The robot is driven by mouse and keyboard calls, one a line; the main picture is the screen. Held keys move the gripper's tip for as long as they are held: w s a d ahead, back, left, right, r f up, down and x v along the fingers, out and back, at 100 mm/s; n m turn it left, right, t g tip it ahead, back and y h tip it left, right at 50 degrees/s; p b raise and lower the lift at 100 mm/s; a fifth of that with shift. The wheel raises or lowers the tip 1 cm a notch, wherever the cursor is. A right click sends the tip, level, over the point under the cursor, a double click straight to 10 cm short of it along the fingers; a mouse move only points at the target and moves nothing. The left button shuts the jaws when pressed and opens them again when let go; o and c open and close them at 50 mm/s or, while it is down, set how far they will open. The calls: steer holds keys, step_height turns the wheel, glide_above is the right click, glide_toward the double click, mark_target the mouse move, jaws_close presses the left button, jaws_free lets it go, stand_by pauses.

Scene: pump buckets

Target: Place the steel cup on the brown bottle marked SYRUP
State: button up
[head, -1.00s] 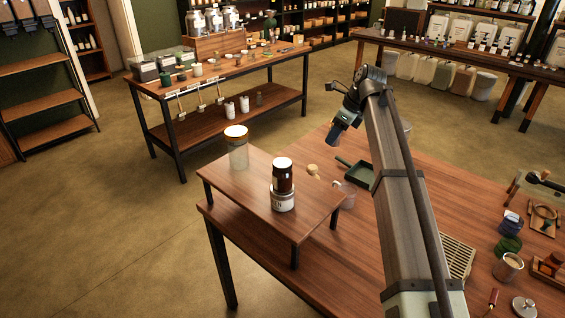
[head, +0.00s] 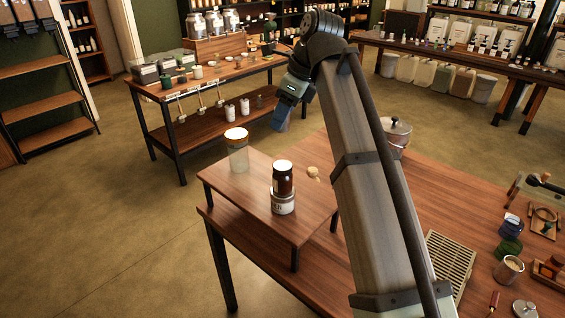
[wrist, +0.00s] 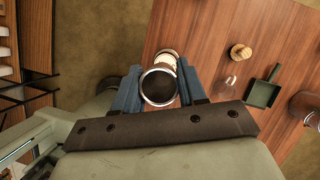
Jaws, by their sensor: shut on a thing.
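In the wrist view my gripper (wrist: 160,92) is shut on the steel cup (wrist: 160,87), whose shiny round rim and dark inside face the camera. The cup cannot be made out in the head view.
A wooden brush (wrist: 240,52), a clear glass (wrist: 228,84), a green dustpan (wrist: 262,94) and a metal pot (head: 396,133) are on the table.

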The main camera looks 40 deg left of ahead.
steer(key=shift+f, duration=4.95)
steer(key=shift+f, duration=0.1)
steer(key=o, duration=1)
steer(key=shift+o, duration=0.2)
steer(key=v, duration=1.2)
